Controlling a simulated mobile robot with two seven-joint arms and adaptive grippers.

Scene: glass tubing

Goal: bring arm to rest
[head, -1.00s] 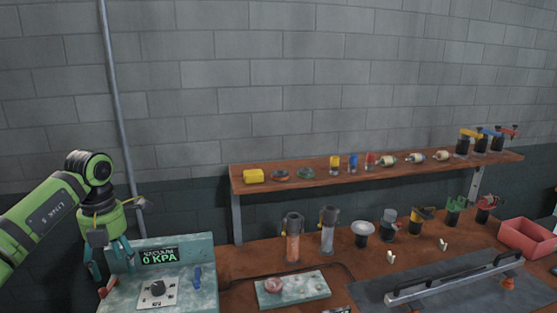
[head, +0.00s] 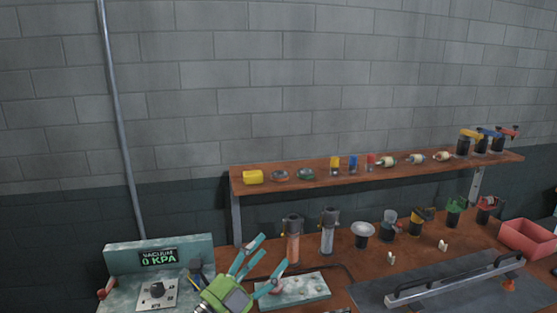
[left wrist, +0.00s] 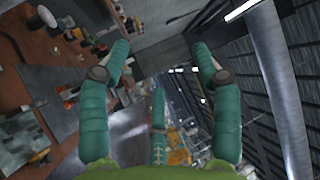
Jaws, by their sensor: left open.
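My left gripper (head: 262,262) is low in the head view, between the vacuum box (head: 204,243) and the pale green block (head: 312,285). Its teal fingers are spread apart with nothing between them. It covers part of the block and the box's right side. In the left wrist view the open fingers (left wrist: 150,60) frame empty space, with the bench tilted at the left. My right gripper is not seen.
Two clear cylinders, one orange-filled (head: 293,245) and one bluish (head: 328,238), stand just behind the fingers. A wooden shelf (head: 330,180) holds small parts. A long-handled bar (head: 450,280) lies on a grey mat. A red bin (head: 527,238) stands at far right.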

